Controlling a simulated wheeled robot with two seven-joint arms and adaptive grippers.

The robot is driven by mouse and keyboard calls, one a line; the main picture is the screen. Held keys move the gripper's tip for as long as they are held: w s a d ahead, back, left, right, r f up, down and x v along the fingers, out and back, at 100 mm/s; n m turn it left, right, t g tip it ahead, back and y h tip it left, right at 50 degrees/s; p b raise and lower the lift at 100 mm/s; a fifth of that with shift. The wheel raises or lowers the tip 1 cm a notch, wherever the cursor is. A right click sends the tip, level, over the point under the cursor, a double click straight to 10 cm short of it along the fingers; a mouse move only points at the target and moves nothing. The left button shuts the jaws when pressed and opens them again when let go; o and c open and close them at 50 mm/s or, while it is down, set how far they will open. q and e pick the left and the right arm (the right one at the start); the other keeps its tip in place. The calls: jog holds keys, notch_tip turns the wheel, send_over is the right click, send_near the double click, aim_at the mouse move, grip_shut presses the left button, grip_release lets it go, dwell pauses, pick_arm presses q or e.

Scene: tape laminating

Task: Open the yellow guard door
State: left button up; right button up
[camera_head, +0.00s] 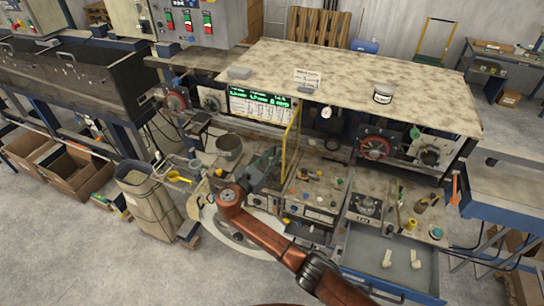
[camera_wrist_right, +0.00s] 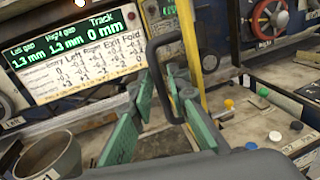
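The yellow guard door (camera_head: 291,140) shows as a narrow, upright yellow frame at the front of the machine, below the tabletop. In the right wrist view its yellow bar (camera_wrist_right: 190,45) stands upright, with a dark loop handle (camera_wrist_right: 157,80) beside it. My right gripper (camera_head: 268,162) is at the door's left side. In the right wrist view its green-padded fingers (camera_wrist_right: 158,95) are spread apart, with the handle between them in the picture. I cannot tell whether the pads touch the handle. My left gripper is not in view.
A lit green display panel (camera_wrist_right: 78,48) is left of the handle. A metal pot (camera_head: 229,146) stands left of my right gripper. A control panel with coloured knobs (camera_head: 312,190) lies to its right. The speckled tabletop (camera_head: 350,75) overhangs the door area.

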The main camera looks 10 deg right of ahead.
jog(key=v, duration=1.2)
jog(key=shift+a, duration=0.15)
